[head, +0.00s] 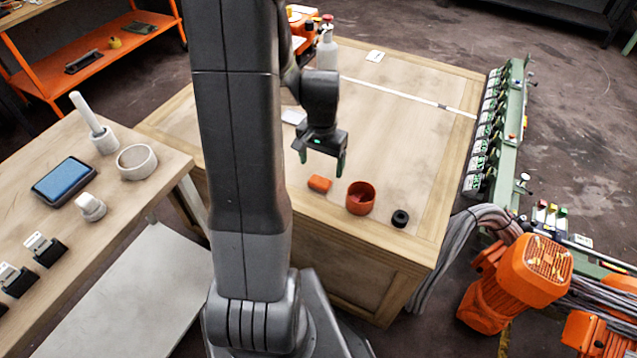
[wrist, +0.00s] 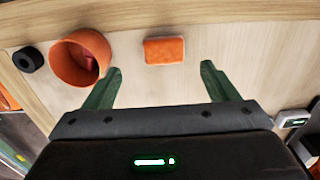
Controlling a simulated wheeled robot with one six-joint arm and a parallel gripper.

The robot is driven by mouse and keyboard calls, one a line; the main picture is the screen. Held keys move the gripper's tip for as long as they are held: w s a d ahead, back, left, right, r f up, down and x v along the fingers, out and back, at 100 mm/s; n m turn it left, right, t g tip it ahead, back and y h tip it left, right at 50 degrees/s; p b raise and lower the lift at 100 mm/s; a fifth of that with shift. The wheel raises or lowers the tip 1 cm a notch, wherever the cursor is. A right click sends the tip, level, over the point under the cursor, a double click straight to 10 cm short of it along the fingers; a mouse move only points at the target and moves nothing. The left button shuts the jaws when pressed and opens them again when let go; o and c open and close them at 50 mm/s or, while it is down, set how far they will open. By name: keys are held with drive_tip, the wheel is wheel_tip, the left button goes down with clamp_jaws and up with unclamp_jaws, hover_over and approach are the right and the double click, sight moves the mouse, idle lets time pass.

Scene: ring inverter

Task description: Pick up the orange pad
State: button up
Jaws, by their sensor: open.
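The orange pad (head: 319,184) is a small rounded block lying flat on the wooden bench top, left of an orange cup. In the wrist view the pad (wrist: 164,50) lies beyond the fingertips, between the lines of the two fingers. My gripper (head: 321,164) is above the bench, close to the pad, pointing down. Its green fingers (wrist: 162,72) are apart with nothing between them, and they do not touch the pad.
The orange cup (head: 360,198) with something reddish inside stands right of the pad. A black ring (head: 400,218) lies further right. A white card (head: 293,117) and a grey bottle (head: 327,50) are further back. The bench's right part is mostly clear.

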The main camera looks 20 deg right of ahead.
sight(320, 180)
drive_tip(key=shift+w+f, duration=0.15)
drive_tip(key=shift+f, duration=1.55)
drive_tip(key=shift+w+f, duration=0.15)
drive_tip(key=shift+f, duration=1.5)
drive_tip(key=c, duration=1.1)
wheel_tip(320, 180, up, 10)
drive_tip(key=shift+r+p, duration=0.1)
drive_tip(key=shift+p, duration=0.2)
drive_tip(key=shift+c, duration=0.2)
drive_tip(key=o, duration=0.5)
drive_tip(key=shift+c, duration=0.2)
drive_tip(key=c, duration=0.3)
